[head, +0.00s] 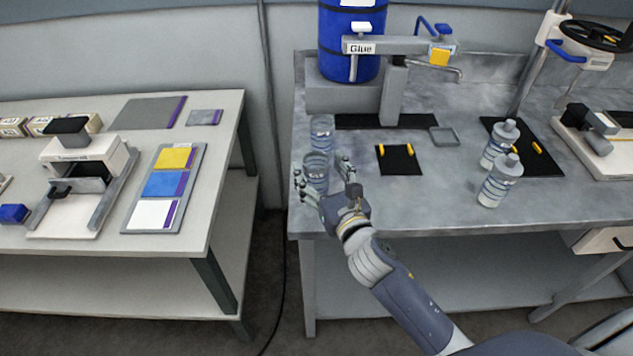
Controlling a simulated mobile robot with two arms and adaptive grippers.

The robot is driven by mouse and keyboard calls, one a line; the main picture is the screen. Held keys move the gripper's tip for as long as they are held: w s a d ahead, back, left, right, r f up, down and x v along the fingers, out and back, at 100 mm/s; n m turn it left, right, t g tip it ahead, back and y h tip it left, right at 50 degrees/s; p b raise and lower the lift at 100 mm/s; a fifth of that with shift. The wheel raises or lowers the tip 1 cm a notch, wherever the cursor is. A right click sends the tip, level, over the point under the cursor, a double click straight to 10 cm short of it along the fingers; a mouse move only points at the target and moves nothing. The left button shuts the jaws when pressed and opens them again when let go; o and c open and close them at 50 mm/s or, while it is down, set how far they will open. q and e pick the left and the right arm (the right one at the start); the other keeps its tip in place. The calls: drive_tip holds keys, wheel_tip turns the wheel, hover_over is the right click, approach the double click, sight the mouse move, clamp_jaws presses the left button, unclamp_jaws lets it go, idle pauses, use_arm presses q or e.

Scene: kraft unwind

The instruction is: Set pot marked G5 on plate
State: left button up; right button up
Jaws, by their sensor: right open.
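Two clear ribbed pots stand upright at the left end of the grey metal bench: a rear pot (321,130) and a front pot (315,166). Their markings are too small to read, so I cannot tell which is G5. My right gripper (322,178) is open at the front pot, with its fingers to either side of it; whether they touch it is unclear. A small black plate or mat (398,162) with yellow marks lies to the right of the gripper. A square grey frame (444,137) lies behind it; I cannot tell which is the task's plate. My left gripper is out of view.
A blue glue drum (350,42) and its dispenser arm (395,46) stand behind the pots. Two capped bottles (499,143) (498,182) stand to the right. The bench front between gripper and bottles is clear. A separate white table (225,160) is at left.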

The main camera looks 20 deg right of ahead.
drive_tip(key=shift+w+a, duration=0.15)
drive_tip(key=shift+w, duration=1.1)
drive_tip(key=shift+s, duration=0.15)
drive_tip(key=c, duration=0.4)
clamp_jaws()
